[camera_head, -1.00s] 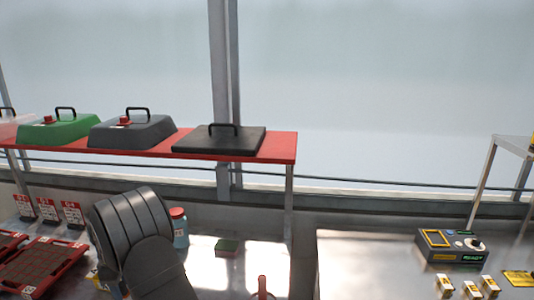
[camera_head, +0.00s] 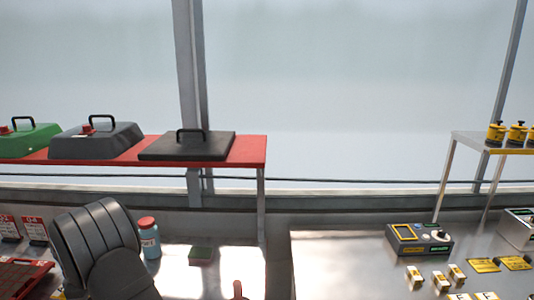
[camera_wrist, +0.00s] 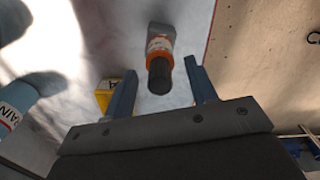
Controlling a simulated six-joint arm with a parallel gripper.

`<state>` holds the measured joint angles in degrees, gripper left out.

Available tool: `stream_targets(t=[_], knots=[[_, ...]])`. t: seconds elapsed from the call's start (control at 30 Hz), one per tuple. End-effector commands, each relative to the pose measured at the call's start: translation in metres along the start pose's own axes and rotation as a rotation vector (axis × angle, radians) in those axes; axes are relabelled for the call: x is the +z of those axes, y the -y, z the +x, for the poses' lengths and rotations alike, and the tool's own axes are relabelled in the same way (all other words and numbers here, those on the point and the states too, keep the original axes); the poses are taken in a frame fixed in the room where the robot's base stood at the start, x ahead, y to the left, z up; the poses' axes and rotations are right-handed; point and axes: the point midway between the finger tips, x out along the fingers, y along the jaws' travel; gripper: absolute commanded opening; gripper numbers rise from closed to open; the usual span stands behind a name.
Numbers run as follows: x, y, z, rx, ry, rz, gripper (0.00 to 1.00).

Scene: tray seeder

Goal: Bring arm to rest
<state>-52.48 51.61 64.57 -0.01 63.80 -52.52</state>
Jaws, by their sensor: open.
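Past the fingertips stands or lies an orange and grey thing with a dark round end (camera_wrist: 160,72), apart from the fingers as far as I can tell. In the head view, one of my dark arm links (camera_head: 100,245) rises at the lower left. The gripper itself is not visible there.
A red shelf (camera_head: 255,152) holds lidded trays at the back left. A blue bottle with a red cap (camera_head: 149,238) and a green block (camera_head: 201,255) are near my arm. A control box (camera_head: 418,240) and small boxes stand on the right bench.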

Motion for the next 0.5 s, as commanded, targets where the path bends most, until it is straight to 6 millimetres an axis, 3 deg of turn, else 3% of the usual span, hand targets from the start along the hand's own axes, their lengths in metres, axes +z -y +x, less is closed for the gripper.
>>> stream_targets(t=[0.27,0.5], knots=[[0.001,0.001,0.038,-0.003,0.003,0.0,0.52],[-0.001,-0.001,-0.013,0.003,-0.002,0.0,0.52]])
